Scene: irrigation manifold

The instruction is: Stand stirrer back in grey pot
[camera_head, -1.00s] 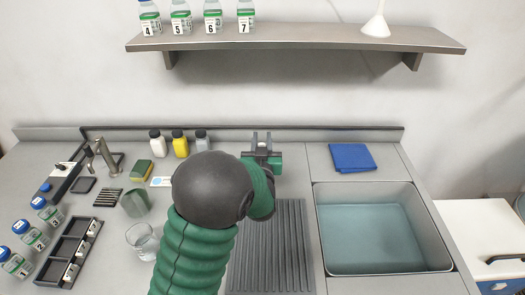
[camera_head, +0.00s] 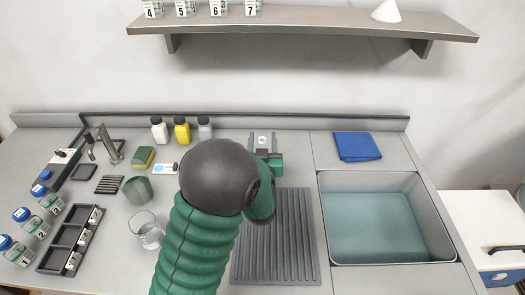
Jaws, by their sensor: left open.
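My left gripper (camera_head: 264,145) is open over the back of the counter, just beyond the grey ribbed drainboard (camera_head: 275,245), its fingers pointing away from me. A small pale round spot shows between the fingers; I cannot tell what it is. A grey-green pot-like container (camera_head: 138,191) stands at the left of the counter, left of my arm; it may be the grey pot. I cannot make out a stirrer; my left arm hides part of the counter. My right gripper is not in view.
A glass beaker (camera_head: 147,232) stands close left of my arm. A black rack (camera_head: 70,240), numbered bottles (camera_head: 36,222), a tap (camera_head: 108,145) and a sponge (camera_head: 143,157) are at left. Small bottles (camera_head: 181,130) stand at the back. A blue cloth (camera_head: 356,146) and basin (camera_head: 385,220) are right.

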